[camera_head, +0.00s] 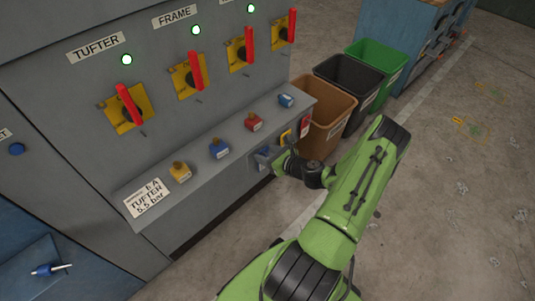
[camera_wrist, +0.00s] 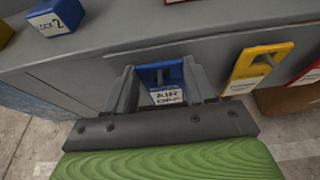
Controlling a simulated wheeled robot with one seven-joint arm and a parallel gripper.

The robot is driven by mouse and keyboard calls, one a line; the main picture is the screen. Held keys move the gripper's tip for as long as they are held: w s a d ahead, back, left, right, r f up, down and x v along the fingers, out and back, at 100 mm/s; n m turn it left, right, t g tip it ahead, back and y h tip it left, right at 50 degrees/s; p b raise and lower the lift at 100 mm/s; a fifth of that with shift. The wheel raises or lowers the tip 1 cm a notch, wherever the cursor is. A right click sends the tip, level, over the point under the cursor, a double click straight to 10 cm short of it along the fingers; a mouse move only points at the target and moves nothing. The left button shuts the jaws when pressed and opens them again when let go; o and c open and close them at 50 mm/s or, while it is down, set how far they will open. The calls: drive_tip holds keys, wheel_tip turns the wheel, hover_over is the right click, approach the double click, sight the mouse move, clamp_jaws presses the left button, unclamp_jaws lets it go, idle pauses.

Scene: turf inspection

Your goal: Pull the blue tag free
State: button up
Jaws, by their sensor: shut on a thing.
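The blue tag (camera_wrist: 160,76) carries a white label that reads AIR and a second word like OFF. In the wrist view it sits between the two fingers of my gripper (camera_wrist: 159,68), which is shut on it. The tag is at the front face of the grey ledge, and its upper part lies close against that face. I cannot tell whether it is still attached there. In the head view the blue tag (camera_head: 263,152) shows partly beside my gripper (camera_head: 270,160), low along the ledge front.
A yellow tag (camera_wrist: 244,71) and a red tag (camera_head: 305,126) hang to the right on the ledge front. Several padlock-like blocks, including a blue one (camera_head: 218,149), stand on the ledge (camera_head: 150,212). A brown bin (camera_head: 325,115) stands close right. Open floor (camera_head: 430,200) lies right of my arm.

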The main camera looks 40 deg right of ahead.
drive_tip(key=shift+r+p, duration=0.5)
drive_tip(key=shift+r, duration=0.05)
drive_tip(key=shift+s, duration=1.9)
drive_tip(key=shift+s, duration=0.1)
drive_tip(key=shift+s+d+p, duration=0.1)
drive_tip(key=shift+s+p, duration=0.3)
drive_tip(key=shift+s, duration=2)
